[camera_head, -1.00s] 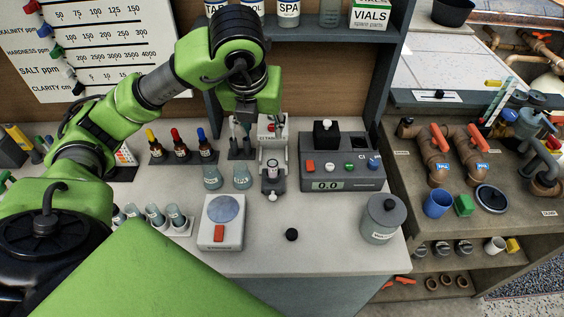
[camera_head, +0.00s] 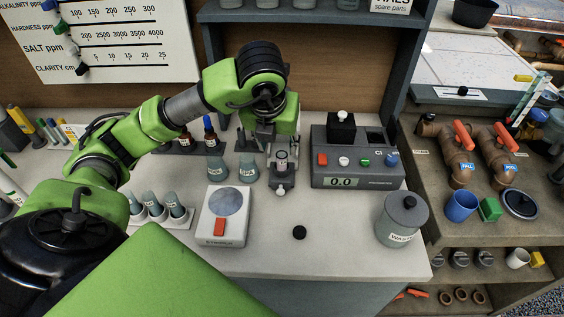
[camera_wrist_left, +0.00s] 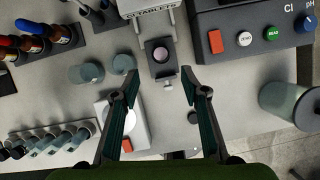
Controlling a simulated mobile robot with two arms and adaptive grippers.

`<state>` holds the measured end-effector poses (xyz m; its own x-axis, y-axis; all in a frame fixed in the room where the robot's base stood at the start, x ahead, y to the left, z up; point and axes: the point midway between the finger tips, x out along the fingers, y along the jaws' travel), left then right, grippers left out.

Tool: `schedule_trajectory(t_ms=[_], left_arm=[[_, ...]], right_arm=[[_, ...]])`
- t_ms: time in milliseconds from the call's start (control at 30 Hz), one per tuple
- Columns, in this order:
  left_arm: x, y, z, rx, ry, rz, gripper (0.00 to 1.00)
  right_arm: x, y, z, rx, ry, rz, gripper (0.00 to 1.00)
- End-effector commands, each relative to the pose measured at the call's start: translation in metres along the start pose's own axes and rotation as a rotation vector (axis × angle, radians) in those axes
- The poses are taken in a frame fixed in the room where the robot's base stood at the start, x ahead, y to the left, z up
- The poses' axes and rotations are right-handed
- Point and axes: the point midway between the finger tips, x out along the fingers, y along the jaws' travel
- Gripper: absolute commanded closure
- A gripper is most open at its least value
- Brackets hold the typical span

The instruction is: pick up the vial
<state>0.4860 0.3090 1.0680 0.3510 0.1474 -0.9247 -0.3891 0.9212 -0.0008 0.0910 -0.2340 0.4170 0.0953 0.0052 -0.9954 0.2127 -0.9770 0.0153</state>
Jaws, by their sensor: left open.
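The vial (camera_head: 281,158) seems to be the small pinkish, clear piece standing in a small grey stand (camera_head: 281,182) at the middle of the counter. In the left wrist view the vial (camera_wrist_left: 161,54) shows from above as a pale pink disc in a dark square holder. My left gripper (camera_head: 280,142) points down over the stand; its fingers are hard to make out there. In the left wrist view the left gripper (camera_wrist_left: 160,86) is open and empty, and the vial lies beyond and between its fingertips. My right gripper is in no view.
A white scale (camera_head: 222,230) and a black knob (camera_head: 299,232) are in front. Glass beakers (camera_head: 247,168) stand close left of the stand. A grey photometer (camera_head: 355,160) is on its right, a waste jar (camera_head: 402,218) farther right. The front counter between scale and jar is mostly clear.

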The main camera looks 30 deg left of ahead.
Motion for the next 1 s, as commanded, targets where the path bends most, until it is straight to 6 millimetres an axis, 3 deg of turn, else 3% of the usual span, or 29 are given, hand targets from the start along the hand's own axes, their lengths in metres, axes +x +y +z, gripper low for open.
schedule_trajectory(t_ms=[133,433,700,1000], left_arm=[[0.025,0.001,0.001,-0.001,0.002,0.003,0.59],[0.048,0.0,0.003,0.001,0.002,0.002,0.59],[0.086,-0.002,0.005,0.001,0.0,0.002,0.59],[0.091,-0.002,0.005,0.001,-0.003,0.001,0.62]], right_arm=[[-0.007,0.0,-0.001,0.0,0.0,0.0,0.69],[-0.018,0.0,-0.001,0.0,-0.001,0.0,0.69],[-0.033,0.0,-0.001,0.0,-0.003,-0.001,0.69],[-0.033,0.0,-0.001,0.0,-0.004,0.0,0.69]])
